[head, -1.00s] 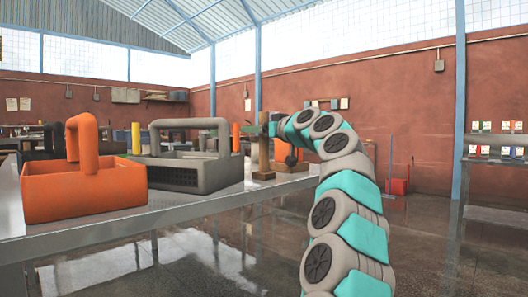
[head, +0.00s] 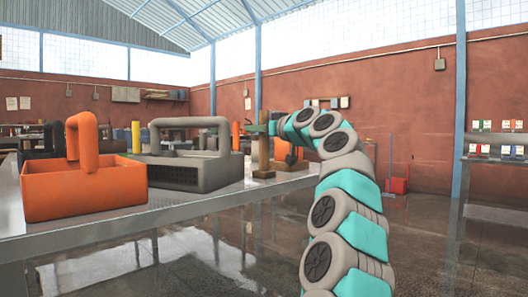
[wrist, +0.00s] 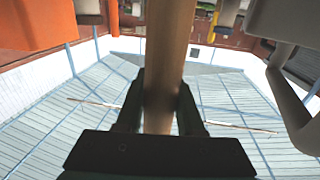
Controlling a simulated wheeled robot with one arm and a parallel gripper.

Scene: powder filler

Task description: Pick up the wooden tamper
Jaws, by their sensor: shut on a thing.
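The wooden tamper (head: 264,153) stands upright at the right end of the bench, a thin post on a wider wooden foot. My gripper (head: 272,124) is at the upper part of the post, coming from the right. In the wrist view the round wooden shaft (wrist: 170,45) runs between the two fingers of my gripper (wrist: 160,108), which are shut on it. The foot looks to be at the bench top; I cannot tell whether it touches.
The metal bench (head: 120,226) carries an orange tote (head: 85,190) and a grey tote (head: 190,174) left of the tamper. The floor (head: 260,245) in front of the bench is clear.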

